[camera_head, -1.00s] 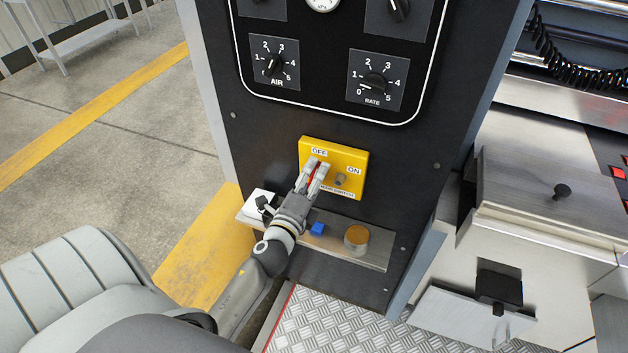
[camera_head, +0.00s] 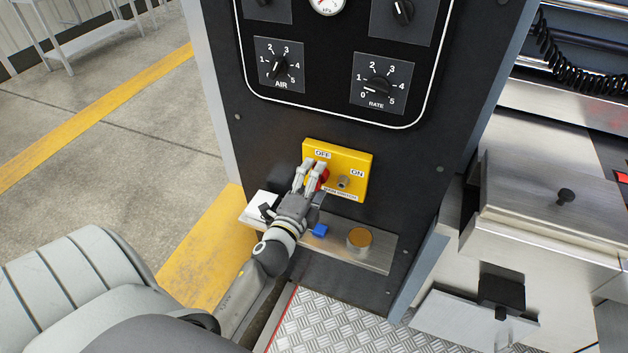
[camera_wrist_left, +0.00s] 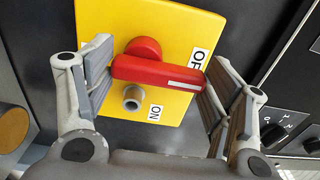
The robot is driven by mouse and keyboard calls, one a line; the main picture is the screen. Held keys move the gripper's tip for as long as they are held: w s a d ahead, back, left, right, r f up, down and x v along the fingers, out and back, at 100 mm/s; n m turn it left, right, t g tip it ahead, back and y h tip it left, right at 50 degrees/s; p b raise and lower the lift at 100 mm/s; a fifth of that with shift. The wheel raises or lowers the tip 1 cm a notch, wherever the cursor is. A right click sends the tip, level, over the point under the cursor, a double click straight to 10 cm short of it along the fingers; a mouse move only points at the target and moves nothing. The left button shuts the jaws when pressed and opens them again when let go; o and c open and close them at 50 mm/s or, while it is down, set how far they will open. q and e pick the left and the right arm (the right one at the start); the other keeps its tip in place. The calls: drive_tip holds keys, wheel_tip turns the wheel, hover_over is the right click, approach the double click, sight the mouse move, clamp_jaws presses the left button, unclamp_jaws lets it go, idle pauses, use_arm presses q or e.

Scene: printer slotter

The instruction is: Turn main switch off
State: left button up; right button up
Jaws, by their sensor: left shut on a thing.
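The main switch is a yellow plate (camera_head: 350,163) low on the black cabinet, with an OFF label at its top and an ON label at its right. Its red handle (camera_wrist_left: 158,73) lies across the left wrist view, with its white-marked end close to the OFF label (camera_wrist_left: 198,60). My left gripper (camera_wrist_left: 158,82) is shut on the handle, one finger at each end. In the head view, my left gripper (camera_head: 312,166) covers much of the handle; some red shows beside the fingers. A grey metal peg (camera_wrist_left: 132,98) stands on the plate near ON. My right gripper is in neither view.
Below the switch, a metal ledge (camera_head: 381,259) carries a white part (camera_head: 262,205) with a black knob, a blue button (camera_head: 319,230) and an orange-topped button (camera_head: 360,238). AIR (camera_head: 279,66) and RATE (camera_head: 381,84) dials are above. Metal machine blocks (camera_head: 545,205) stand at right.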

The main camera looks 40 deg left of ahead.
use_arm(q)
drive_tip(key=o, duration=1)
drive_tip(key=v, duration=0.7)
drive_tip(key=shift+s, duration=0.3)
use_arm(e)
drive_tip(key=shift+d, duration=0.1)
